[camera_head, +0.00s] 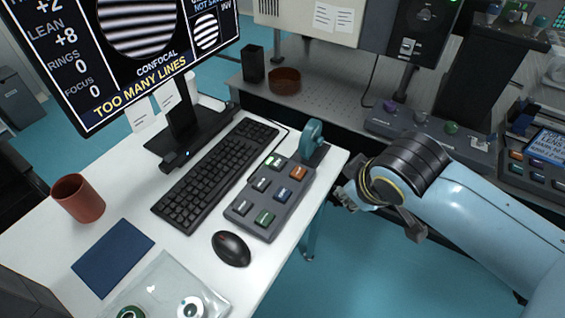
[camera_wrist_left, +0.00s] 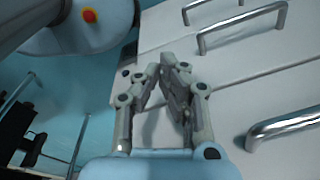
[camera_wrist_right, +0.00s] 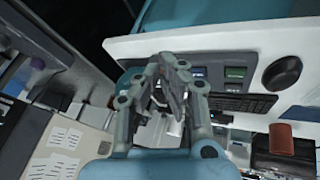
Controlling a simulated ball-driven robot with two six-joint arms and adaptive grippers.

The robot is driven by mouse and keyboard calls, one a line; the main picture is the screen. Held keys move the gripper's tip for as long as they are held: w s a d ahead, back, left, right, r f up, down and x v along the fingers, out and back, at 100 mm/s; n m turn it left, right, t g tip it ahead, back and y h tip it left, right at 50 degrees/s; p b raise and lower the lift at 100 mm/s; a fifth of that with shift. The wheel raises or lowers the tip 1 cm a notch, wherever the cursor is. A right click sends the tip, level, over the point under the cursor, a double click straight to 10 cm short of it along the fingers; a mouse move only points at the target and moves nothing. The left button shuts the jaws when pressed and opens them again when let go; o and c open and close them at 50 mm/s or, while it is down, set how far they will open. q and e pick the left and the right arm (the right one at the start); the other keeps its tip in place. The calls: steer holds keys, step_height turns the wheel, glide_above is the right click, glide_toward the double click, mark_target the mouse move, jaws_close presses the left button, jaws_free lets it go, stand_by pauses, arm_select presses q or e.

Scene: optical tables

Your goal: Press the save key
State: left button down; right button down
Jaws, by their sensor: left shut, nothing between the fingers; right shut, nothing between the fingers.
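A dark grey key box (camera_head: 252,203) lies on the white desk, right of the keyboard. It bears several coloured keys, including an orange key (camera_head: 297,172), a blue key (camera_head: 283,194) and a green key (camera_head: 264,217). Their labels are too small to read, so I cannot tell which is save. My right gripper (camera_head: 350,195) is shut and empty, right of the box and apart from it, past the desk's edge. In the right wrist view its fingertips (camera_wrist_right: 168,62) partly cover the box (camera_wrist_right: 214,72). My left gripper (camera_wrist_left: 167,62) is shut and empty, before a drawer front.
A black mouse (camera_head: 231,248), keyboard (camera_head: 215,172), red-brown cup (camera_head: 78,198) and blue mat (camera_head: 112,257) lie around. The monitor (camera_head: 120,50) reads "TOO MANY LINES". Metal drawer handles (camera_wrist_left: 240,25) lie near my left gripper.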

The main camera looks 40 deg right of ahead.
steer(key=w+d+r+n+t+h+p, duration=0.1)
steer(key=w+d+r+n+t, duration=0.1)
steer(key=w+r+n+t, duration=0.75)
steer(key=w+d+r+t+h+p, duration=0.25)
steer(key=w+r, duration=0.35)
steer(key=r, duration=0.8)
steer(key=w+a+f+n+y, duration=0.3)
steer(key=a+f+n+y, duration=0.3)
steer(key=a+n+y, duration=0.6)
steer(key=s+d+f+n+g, duration=0.1)
steer(key=s+f+n+g, duration=0.1)
steer(key=f+n+g, duration=0.2)
steer(key=s+d+f+n+g+h, duration=0.1)
steer(key=f+n+g, duration=0.3)
steer(key=f, duration=0.7)
steer(key=shift+s+d+f+n+g+b, duration=0.3)
steer(key=shift+s+n, duration=0.4)
steer(key=shift+n, duration=0.15)
